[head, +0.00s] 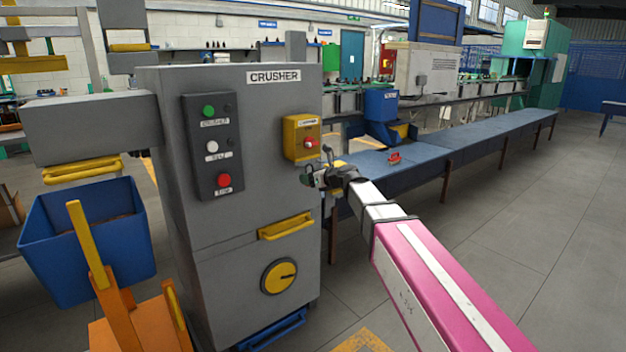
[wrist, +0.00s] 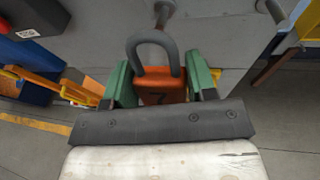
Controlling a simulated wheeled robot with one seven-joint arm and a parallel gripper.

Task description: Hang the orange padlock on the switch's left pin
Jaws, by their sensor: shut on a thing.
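My gripper (wrist: 160,88) is shut on the orange padlock (wrist: 165,84), held between its green fingers. The padlock's grey shackle (wrist: 153,42) points up and away from the gripper in the wrist view. A grey pin (wrist: 164,12) reaches down to the top of the shackle there; I cannot tell whether they touch. A second grey pin (wrist: 270,10) is farther right. In the head view my gripper (head: 316,178) is just below and right of the yellow switch (head: 303,138) with a red knob, on the crusher's front. The padlock is hard to make out there.
The grey crusher cabinet (head: 255,190) stands close to my gripper, with a yellow handle (head: 286,226) below. A blue bench (head: 480,142) runs behind to the right, bearing a small red object (head: 395,158). A blue bin (head: 85,250) stands left. Floor at right is clear.

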